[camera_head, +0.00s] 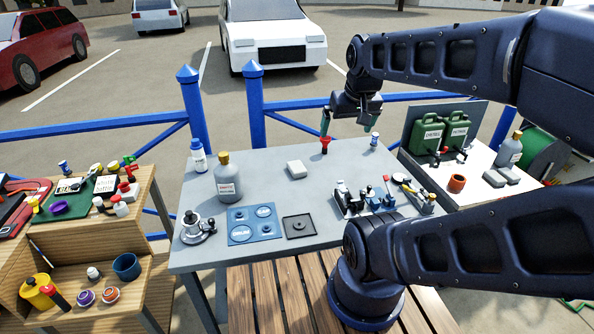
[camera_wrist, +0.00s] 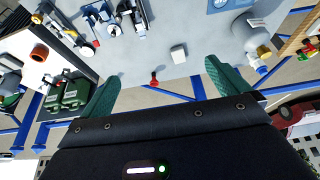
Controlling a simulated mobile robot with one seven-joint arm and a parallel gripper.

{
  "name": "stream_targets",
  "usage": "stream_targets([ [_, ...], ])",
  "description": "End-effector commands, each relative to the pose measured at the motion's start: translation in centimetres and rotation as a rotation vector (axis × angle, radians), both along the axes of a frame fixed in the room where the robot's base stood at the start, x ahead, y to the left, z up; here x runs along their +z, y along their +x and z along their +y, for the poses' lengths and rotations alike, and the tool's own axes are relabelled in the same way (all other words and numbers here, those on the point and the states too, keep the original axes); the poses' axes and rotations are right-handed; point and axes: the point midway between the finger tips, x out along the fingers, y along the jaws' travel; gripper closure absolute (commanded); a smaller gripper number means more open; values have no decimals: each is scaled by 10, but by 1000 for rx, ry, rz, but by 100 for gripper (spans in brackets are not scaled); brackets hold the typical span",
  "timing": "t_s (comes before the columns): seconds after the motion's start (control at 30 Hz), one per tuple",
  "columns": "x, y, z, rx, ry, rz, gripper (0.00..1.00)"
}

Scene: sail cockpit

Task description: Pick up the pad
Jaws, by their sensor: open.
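A small off-white block, which looks like the pad (camera_head: 297,169), lies flat on the grey table (camera_head: 262,163), left of my gripper in the head view. It also shows in the wrist view (camera_wrist: 178,54), beyond the fingers and a little right of centre. My gripper (camera_head: 350,118) is above the far edge of the table, apart from the pad. Its green fingers (camera_wrist: 160,82) are spread wide with nothing held between them. Two grey blocks (camera_head: 502,177) lie on the right-hand table; I cannot tell whether they are pads too.
A small red item (camera_head: 324,145) stands at the table's far edge below my gripper, with a small blue-and-white bottle (camera_head: 374,140) to its right. A grey jug (camera_head: 228,178) stands left of the pad. Metal hardware (camera_head: 350,198) lies nearer, at right. Table around the pad is clear.

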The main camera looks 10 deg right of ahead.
Motion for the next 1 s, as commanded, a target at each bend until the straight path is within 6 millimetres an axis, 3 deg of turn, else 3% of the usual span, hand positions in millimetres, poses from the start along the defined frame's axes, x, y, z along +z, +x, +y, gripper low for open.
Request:
stream_targets([
  [0.27, 0, 16, 0, 59, -42, 28, 0],
  [0.67, -16, 97, 4, 379, -244, 161, 0],
  [1.0, -49, 170, 18, 682, -394, 279, 0],
])
